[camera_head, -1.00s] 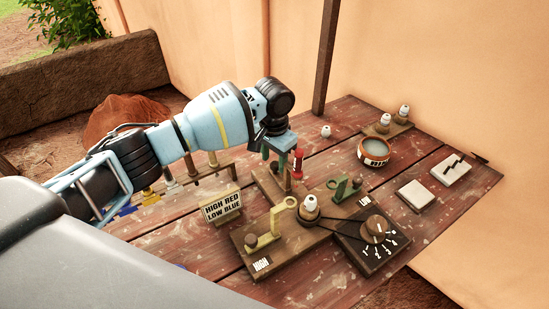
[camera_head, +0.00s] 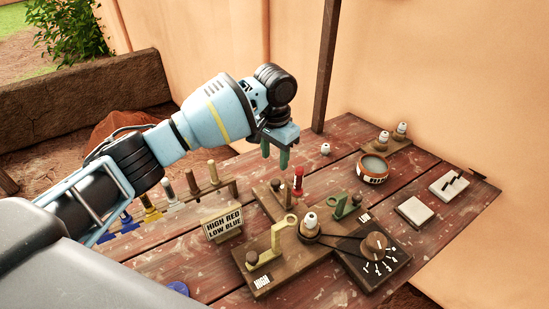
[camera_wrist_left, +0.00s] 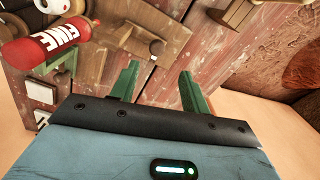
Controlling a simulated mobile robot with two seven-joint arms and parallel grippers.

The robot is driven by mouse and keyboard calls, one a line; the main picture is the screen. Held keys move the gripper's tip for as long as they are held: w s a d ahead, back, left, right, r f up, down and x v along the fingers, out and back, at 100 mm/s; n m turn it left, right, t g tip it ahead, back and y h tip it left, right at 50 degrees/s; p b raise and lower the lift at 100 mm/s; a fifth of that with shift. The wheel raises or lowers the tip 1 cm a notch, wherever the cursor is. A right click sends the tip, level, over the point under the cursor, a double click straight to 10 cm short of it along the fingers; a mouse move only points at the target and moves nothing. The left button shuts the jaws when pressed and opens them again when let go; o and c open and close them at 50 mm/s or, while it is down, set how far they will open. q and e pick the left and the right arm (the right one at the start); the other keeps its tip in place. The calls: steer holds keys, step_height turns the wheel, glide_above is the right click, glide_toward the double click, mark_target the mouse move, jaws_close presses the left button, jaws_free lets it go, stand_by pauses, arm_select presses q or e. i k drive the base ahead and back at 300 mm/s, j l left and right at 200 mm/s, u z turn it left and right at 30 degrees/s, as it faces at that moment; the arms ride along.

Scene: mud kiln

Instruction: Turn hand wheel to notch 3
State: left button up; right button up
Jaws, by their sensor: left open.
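The hand wheel (camera_head: 376,244) is a round brown knob on a dark board (camera_head: 372,262) with white numbered notches, at the right front of the table. A belt runs from it to a white-topped spindle (camera_head: 309,225). Which notch it points at is too small to tell. My left gripper (camera_head: 275,158) is open and empty, its green fingers pointing down above the back of the table, well behind and left of the wheel. In the left wrist view the open fingers (camera_wrist_left: 160,85) show with nothing between them. My right gripper is not in view.
A red bottle (camera_head: 298,181) stands near my left gripper; its label shows in the wrist view (camera_wrist_left: 48,42). A sign (camera_head: 222,224) reads HIGH RED LOW BLUE. A yellow lever (camera_head: 277,238), green lever (camera_head: 343,206), round bowl (camera_head: 373,168) and pale blocks (camera_head: 415,211) crowd the table.

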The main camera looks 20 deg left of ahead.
mark_target(372, 248)
steer(key=k, duration=2)
